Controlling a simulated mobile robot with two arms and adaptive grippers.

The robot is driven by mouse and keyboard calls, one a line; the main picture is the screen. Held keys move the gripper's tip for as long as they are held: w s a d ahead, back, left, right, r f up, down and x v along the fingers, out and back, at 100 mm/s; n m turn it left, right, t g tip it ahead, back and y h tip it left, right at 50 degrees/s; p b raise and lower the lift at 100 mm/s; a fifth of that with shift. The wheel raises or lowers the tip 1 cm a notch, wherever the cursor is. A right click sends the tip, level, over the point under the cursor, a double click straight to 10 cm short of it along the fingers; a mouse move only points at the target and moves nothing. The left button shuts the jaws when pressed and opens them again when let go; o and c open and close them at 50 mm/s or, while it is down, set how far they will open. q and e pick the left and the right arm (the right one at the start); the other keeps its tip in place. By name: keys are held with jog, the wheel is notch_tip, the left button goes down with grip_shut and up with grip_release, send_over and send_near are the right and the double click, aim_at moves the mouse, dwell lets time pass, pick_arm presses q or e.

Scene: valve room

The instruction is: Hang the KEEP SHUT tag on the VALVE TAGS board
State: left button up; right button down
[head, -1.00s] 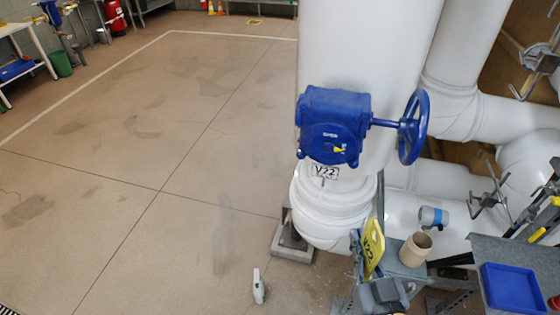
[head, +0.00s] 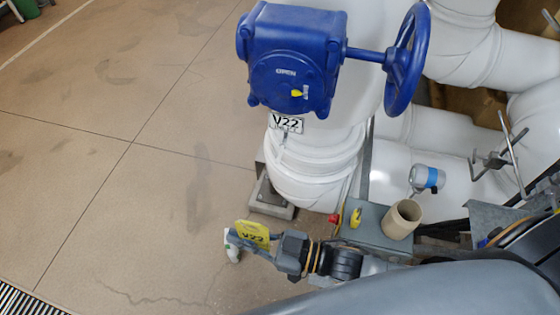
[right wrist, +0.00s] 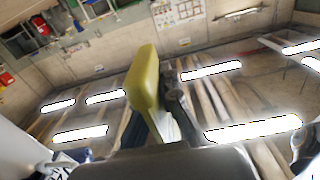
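My left gripper is not in view. I cannot make out the VALVE TAGS board in any view; a pale panel with papers (right wrist: 178,11) on the far wall is too small to read.
A blue valve gearbox (head: 290,62) with a handwheel (head: 407,60) and a V22 label (head: 286,122) sits on white pipework. A beige cup (head: 403,219) stands on a grey surface (head: 372,232) beside my right arm. Open floor lies left.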

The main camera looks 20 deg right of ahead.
jog(key=shift+d+f, duration=0.1)
jog(key=shift+f, duration=0.1)
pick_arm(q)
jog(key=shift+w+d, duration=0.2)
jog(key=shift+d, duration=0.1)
pick_arm(e)
jog(key=shift+w+d+r, duration=0.1)
jog(key=shift+w+d, duration=0.05)
jog(key=shift+w, duration=0.1)
pick_arm(q)
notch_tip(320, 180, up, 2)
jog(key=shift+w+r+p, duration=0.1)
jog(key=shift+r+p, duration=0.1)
jog(key=shift+p, duration=1.05)
pick_arm(e)
jog(key=w+d+f, duration=0.1)
jog(key=w+d, duration=0.8)
jog(key=w, duration=0.5)
jog(key=shift+w+d, duration=0.15)
jog(key=shift+d, duration=0.2)
jog(key=shift+f, duration=0.1)
jog(key=shift+f, duration=0.25)
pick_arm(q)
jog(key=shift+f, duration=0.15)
pick_arm(e)
jog(key=c, duration=1.5)
grip_release()
